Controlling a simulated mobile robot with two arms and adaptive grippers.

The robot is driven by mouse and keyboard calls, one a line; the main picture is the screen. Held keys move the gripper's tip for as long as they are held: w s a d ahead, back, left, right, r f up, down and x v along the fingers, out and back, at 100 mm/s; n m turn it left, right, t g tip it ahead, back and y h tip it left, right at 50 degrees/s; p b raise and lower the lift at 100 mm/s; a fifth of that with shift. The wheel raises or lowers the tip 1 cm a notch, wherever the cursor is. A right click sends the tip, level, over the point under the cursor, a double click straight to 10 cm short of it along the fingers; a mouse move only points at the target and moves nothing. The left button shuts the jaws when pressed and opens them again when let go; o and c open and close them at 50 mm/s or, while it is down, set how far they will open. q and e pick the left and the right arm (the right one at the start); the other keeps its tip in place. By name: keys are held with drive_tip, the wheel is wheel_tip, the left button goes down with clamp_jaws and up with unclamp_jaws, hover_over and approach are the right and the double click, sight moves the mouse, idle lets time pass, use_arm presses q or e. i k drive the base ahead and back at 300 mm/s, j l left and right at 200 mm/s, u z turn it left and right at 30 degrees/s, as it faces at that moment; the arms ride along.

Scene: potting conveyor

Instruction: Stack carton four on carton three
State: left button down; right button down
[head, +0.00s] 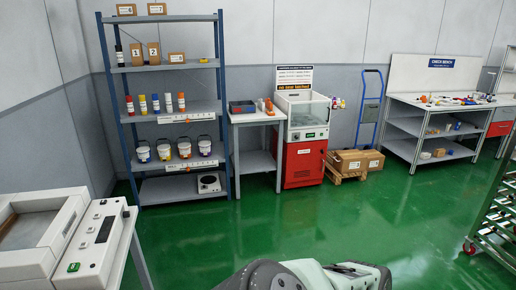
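Several small brown cartons stand on the blue-framed shelf rack at the left. Two are on the top board, a left one (126,10) and a right one (157,9); their label digits are too small to read surely. On the board below stand a carton marked 1 (137,55), a carton marked 2 (154,53) and a lower carton (176,58) whose label I cannot read. I cannot tell which are carton three and carton four. No carton is visibly stacked on another on the rack. Neither gripper is in view; only part of my arm shows at the bottom.
The rack (221,110) also holds bottles and buckets. A small table (258,118), a red-and-white machine (304,160), larger cartons on a pallet (347,178) and a workbench (418,140) line the wall. A console (95,245) is near left, a metal cart (495,220) right. Green floor between is clear.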

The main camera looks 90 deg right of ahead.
sight(350, 154)
drive_tip(key=k+l+z, duration=0.2)
drive_tip(key=k, duration=0.5)
drive_tip(key=j+z, duration=0.1)
drive_tip(key=z, duration=2.95)
drive_tip(key=i+z, duration=0.15)
drive_tip(key=z, duration=0.65)
drive_tip(key=i+j, duration=0.4)
drive_tip(key=i, duration=0.2)
drive_tip(key=i+j, duration=0.85)
drive_tip(key=i, duration=0.3)
drive_tip(key=i+j, duration=0.1)
drive_tip(key=i, duration=1.1)
